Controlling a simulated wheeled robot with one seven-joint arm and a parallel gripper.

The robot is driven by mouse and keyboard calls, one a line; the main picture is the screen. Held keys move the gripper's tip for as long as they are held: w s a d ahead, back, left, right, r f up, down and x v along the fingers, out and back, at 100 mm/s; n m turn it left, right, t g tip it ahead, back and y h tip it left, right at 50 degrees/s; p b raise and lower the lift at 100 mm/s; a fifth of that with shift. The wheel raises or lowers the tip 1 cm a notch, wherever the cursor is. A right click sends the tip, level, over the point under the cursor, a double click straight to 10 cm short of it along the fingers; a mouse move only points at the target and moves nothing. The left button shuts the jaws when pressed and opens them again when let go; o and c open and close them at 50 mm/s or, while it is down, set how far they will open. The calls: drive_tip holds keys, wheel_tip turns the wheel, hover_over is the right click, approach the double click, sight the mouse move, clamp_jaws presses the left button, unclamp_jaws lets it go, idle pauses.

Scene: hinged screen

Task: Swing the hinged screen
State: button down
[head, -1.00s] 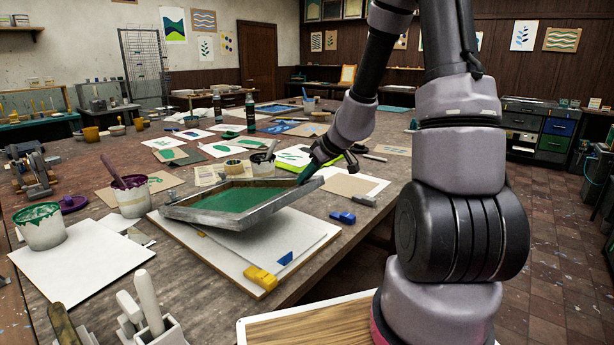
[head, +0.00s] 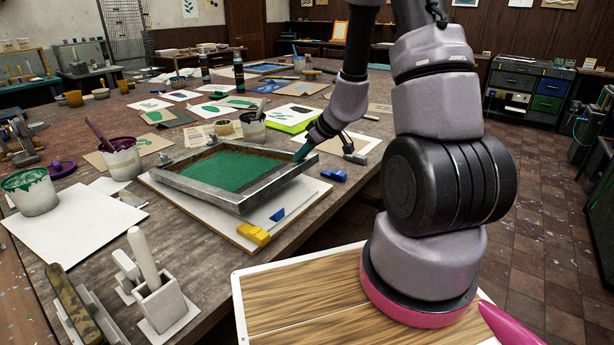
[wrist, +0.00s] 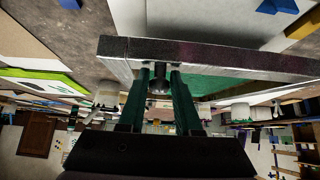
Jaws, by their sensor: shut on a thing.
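The hinged screen, a grey metal frame (head: 275,190) around green mesh (head: 228,170), lies low over a white-topped base board (head: 315,192) on the workbench. Its far edge has small clamp-like fittings; its near right edge looks a little above the board, but the exact gap is unclear. My gripper (head: 301,152) is at the screen's right corner. In the wrist view, the frame bar (wrist: 215,58) crosses ahead of my gripper (wrist: 160,75), whose green fingers are shut on a small dark knob (wrist: 158,84) on that bar.
A yellow block (head: 253,234) sits at the board's front edge, and a blue one (head: 334,175) lies right of it. Ink tubs (head: 120,160) and a white sheet (head: 70,213) are on the left. Prints and bottles stand behind. Open floor is at right.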

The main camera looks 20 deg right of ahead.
drive_tip(key=shift+s+d+f, duration=0.1)
drive_tip(key=shift+s+f, duration=0.1)
drive_tip(key=shift+f, duration=0.8)
drive_tip(key=shift+s+d+f, duration=0.1)
drive_tip(key=shift+s+f, duration=0.15)
drive_tip(key=shift+f, duration=0.75)
drive_tip(key=shift+s+d+f, duration=0.1)
drive_tip(key=shift+s+f, duration=0.1)
drive_tip(key=shift+f, duration=0.8)
drive_tip(key=c, duration=0.5)
unclamp_jaws()
drive_tip(key=shift+r, duration=0.1)
drive_tip(key=shift+w, duration=0.1)
